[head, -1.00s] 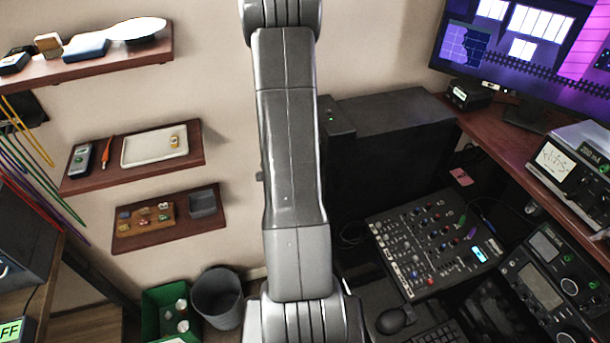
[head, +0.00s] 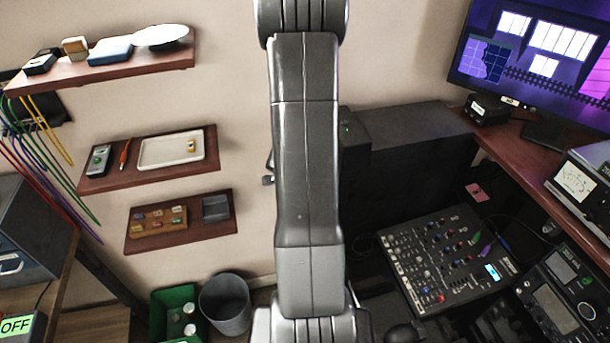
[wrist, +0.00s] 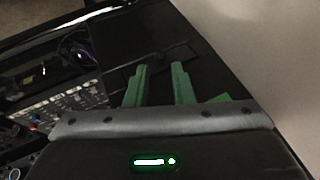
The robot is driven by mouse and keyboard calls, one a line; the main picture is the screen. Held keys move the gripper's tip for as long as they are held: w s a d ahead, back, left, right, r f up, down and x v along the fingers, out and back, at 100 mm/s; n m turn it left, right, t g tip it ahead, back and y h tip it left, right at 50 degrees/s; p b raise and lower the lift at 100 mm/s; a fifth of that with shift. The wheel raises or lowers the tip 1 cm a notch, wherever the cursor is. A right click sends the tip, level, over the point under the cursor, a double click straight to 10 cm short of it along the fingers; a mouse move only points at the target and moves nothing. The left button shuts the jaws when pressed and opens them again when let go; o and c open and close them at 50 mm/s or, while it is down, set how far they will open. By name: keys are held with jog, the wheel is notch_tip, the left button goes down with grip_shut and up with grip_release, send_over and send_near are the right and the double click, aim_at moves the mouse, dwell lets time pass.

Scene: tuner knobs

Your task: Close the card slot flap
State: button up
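I cannot make out a card slot flap for certain in either view. A black box-shaped cabinet (head: 425,132) stands against the wall right of my arm, with a narrower black unit showing a tiny green light (head: 347,127) at its near left. In the wrist view, my gripper (wrist: 159,70) has two green fingers apart with nothing between them. They point toward a dark panel (wrist: 125,45) with faint lines and a thin dark strip across it. I cannot tell whether they touch it. In the head view my arm hides the gripper.
A mixer (head: 445,262) and a radio-like unit (head: 550,305) lie at the lower right, below a desk with a monitor (head: 535,55). Wall shelves (head: 180,232) hang on the left. A grey bin (head: 226,305) and green crate (head: 160,325) stand on the floor.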

jog(key=v, duration=0.9)
jog(key=shift+s+r, duration=0.1)
